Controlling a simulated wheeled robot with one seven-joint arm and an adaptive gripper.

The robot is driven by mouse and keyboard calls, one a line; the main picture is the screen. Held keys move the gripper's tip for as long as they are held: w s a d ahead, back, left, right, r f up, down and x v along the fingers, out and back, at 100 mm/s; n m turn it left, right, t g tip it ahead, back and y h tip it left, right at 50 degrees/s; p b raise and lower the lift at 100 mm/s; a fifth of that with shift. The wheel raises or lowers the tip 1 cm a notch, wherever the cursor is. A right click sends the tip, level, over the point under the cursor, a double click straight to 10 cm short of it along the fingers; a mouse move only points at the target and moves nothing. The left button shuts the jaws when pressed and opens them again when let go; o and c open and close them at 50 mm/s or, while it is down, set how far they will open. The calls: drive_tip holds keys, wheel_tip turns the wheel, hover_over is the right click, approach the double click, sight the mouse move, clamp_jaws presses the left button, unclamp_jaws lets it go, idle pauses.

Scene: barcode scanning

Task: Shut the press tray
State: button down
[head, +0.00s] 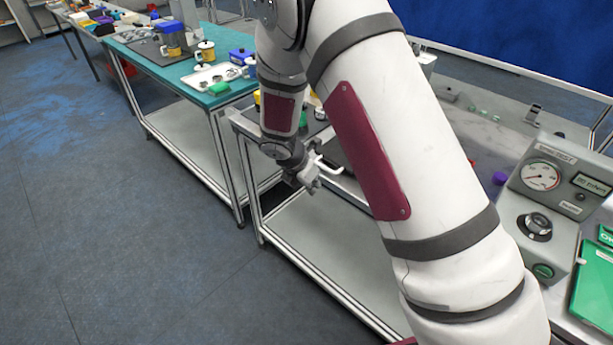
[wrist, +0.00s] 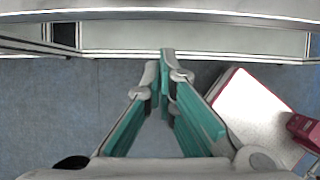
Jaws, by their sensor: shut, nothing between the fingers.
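My gripper (head: 314,186) hangs in front of the middle bench's front edge, beside a white handle (head: 327,166). In the wrist view its fingers (wrist: 166,52) are shut with their tips together and nothing between them. The white handle stands out at the front of a dark surface, which I take for the press tray. My arm hides most of the tray and the press behind it, so I cannot tell how far out the tray is. A pale bar (wrist: 160,14) runs across the top of the wrist view beyond the fingertips; whether the fingers touch it is unclear.
A teal-topped bench (head: 185,72) with mugs, a white tray and a blue box stands to the left. A grey console (head: 540,205) with a gauge and knob is at right, beside a green folder (head: 594,282). The blue floor (head: 110,220) at left is clear.

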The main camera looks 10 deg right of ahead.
drive_tip(key=shift+w+d+r+p, duration=0.15)
drive_tip(key=shift+w+d+r, duration=0.1)
drive_tip(key=shift+w+d, duration=0.45)
drive_tip(key=shift+w+d+r+p, duration=0.15)
drive_tip(key=shift+w+d+r, duration=0.2)
drive_tip(key=shift+d, duration=0.55)
drive_tip(key=shift+w+f, duration=0.1)
drive_tip(key=w+d+b, duration=0.2)
drive_tip(key=d, duration=0.2)
drive_tip(key=w+d+b, duration=0.2)
drive_tip(key=w+d, duration=0.1)
drive_tip(key=d, duration=0.1)
drive_tip(key=w+d+b, duration=0.2)
drive_tip(key=w+d, duration=0.1)
drive_tip(key=d, duration=0.1)
drive_tip(key=shift+w+d+f, duration=0.1)
drive_tip(key=shift+w+d, duration=0.15)
drive_tip(key=shift+d, duration=0.1)
drive_tip(key=shift+w+d, duration=0.25)
drive_tip(key=shift+d, duration=0.25)
drive_tip(key=shift+r, duration=0.2)
